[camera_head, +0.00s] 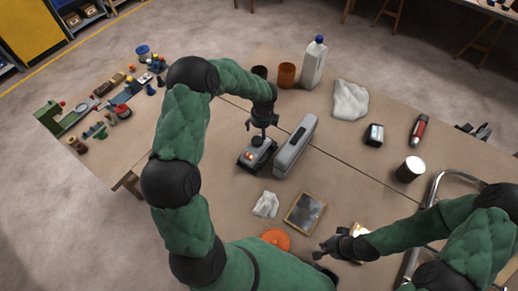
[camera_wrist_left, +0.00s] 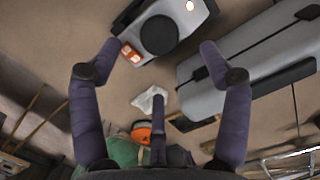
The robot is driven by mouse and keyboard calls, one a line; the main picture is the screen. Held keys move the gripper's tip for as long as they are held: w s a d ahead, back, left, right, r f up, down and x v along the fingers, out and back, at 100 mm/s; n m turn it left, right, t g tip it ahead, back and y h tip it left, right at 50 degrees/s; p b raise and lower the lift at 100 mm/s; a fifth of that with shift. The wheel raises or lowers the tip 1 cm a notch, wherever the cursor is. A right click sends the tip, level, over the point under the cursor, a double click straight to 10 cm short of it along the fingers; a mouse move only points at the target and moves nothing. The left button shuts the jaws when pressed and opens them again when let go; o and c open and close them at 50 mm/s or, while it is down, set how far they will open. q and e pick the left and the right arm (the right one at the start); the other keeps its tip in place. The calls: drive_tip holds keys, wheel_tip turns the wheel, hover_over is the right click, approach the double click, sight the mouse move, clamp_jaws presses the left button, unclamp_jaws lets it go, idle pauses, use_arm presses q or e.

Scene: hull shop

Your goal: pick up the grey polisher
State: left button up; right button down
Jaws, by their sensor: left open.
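The grey polisher (camera_head: 257,155) sits on the brown work table, left of a long grey case. It has a dark round part and an orange-and-white patch, also seen on the polisher in the left wrist view (camera_wrist_left: 187,16). My left gripper (camera_head: 261,133) is above the polisher, pointing down. In the left wrist view, the fingers of my left gripper (camera_wrist_left: 162,47) are spread wide and empty, with the polisher beyond the fingertips. My right gripper (camera_head: 330,246) is low over the table's near side, and its finger opening is too small to judge.
The long grey case (camera_head: 296,147) lies close beside the polisher. A white cloth (camera_head: 266,204), a framed tray (camera_head: 305,213) and an orange disc (camera_head: 276,239) lie nearer. A white bottle (camera_head: 313,64) and an orange cup (camera_head: 287,75) stand behind. Bare table lies left of the polisher.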

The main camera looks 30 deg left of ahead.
sight(258, 140)
use_arm(q)
wheel_tip(258, 140, down, 3)
drive_tip(key=shift+w+a+f, duration=0.1)
drive_tip(key=shift+w+a, duration=0.05)
drive_tip(key=shift+a+f, duration=0.15)
drive_tip(key=shift+f, duration=1.15)
drive_tip(key=shift+a+f, duration=0.15)
drive_tip(key=shift+f, duration=1.1)
drive_tip(key=shift+r, duration=0.1)
clamp_jaws()
